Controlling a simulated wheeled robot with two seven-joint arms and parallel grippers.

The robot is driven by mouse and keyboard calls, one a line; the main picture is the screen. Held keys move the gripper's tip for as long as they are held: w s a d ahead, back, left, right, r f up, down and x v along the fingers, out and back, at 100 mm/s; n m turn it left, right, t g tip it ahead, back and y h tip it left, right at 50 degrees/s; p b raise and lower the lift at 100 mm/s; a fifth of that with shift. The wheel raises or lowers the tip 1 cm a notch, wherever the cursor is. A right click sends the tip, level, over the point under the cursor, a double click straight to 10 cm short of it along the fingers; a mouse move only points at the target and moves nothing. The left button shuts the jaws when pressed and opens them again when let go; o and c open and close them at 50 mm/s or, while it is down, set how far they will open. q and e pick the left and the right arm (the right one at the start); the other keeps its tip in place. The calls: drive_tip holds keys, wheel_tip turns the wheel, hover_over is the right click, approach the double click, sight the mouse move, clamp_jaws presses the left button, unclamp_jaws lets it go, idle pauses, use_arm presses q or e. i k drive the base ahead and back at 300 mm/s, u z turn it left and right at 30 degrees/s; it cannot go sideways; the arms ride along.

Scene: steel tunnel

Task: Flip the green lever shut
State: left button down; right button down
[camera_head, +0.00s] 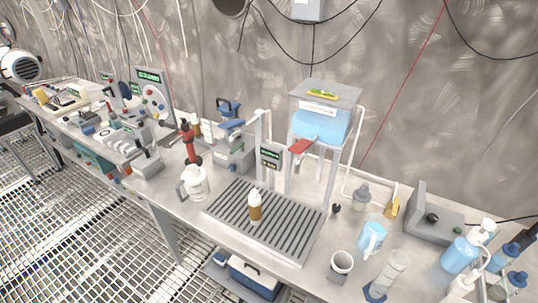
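I cannot pick out a clearly green lever in the head view. A red lever-like handle (302,146) sticks out under the tank of blue liquid (320,124) on a grey stand. A blue handle (232,125) sits on a grey device (234,158) left of the stand. A yellow-green object (322,94) lies on top of the tank; its kind is too small to tell. A small sign with green (270,156) stands between the device and the tank stand. Neither of my grippers is in view.
A slatted drain tray (230,222) holds an amber bottle (255,206) with a white top. A white jug (195,182) stands left of it. Grated floor (80,220) lies at left.

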sight(241, 146)
drive_tip(key=u, duration=0.25)
drive_tip(key=k, duration=0.35)
drive_tip(key=u, duration=1.05)
drive_tip(key=k, duration=1.05)
drive_tip(key=u, duration=1.1)
drive_tip(key=i, duration=2.55)
drive_tip(key=z, duration=0.9)
drive_tip(key=i, duration=0.95)
drive_tip(key=z, duration=1.55)
drive_tip(key=i, duration=0.45)
drive_tip(key=z, duration=0.3)
